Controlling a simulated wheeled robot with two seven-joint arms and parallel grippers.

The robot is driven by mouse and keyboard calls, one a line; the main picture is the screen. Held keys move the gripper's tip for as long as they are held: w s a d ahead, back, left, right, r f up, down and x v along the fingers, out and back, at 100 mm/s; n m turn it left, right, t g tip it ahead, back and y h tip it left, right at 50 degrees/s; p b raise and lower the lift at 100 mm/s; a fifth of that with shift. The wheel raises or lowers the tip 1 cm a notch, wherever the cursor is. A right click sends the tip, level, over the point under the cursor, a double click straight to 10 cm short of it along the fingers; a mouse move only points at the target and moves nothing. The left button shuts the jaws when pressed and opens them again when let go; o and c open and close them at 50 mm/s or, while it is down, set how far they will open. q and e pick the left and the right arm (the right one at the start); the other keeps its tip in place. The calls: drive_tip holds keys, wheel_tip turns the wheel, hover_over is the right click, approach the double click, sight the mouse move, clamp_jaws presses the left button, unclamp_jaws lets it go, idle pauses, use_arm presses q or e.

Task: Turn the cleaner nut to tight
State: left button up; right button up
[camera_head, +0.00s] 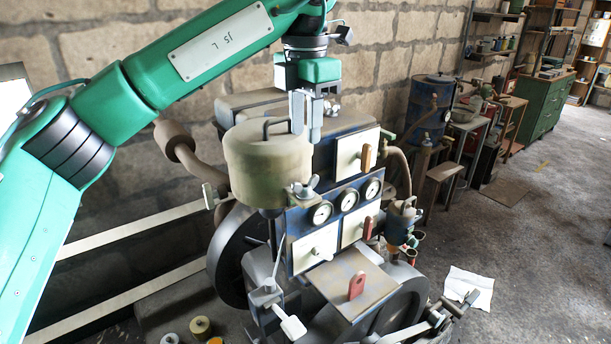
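The cleaner (262,165) is a round beige canister with a dark bent handle on top, at the upper left of the engine. A grey wing-shaped nut (305,189) shows at its lower right side, above the gauges; I cannot tell whether this is the cleaner nut or how tight it is. My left gripper (307,132) points down just behind and right of the canister's top, above the wing nut. Its two pale fingers stand close side by side, and nothing shows between them. I cannot tell how far apart they are. My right gripper is not in view.
The engine panel has several round gauges (347,199) and red and orange levers (356,285). A pipe with a brown muffler (173,140) sticks out at left. A blue drum (432,105) and a green cabinet (545,105) stand farther back. Floor at right is mostly clear.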

sight(305, 186)
use_arm(q)
wheel_tip(305, 186, down, 11)
drive_tip(key=shift+r+p, duration=0.15)
drive_tip(key=shift+p, duration=1.1)
clamp_jaws()
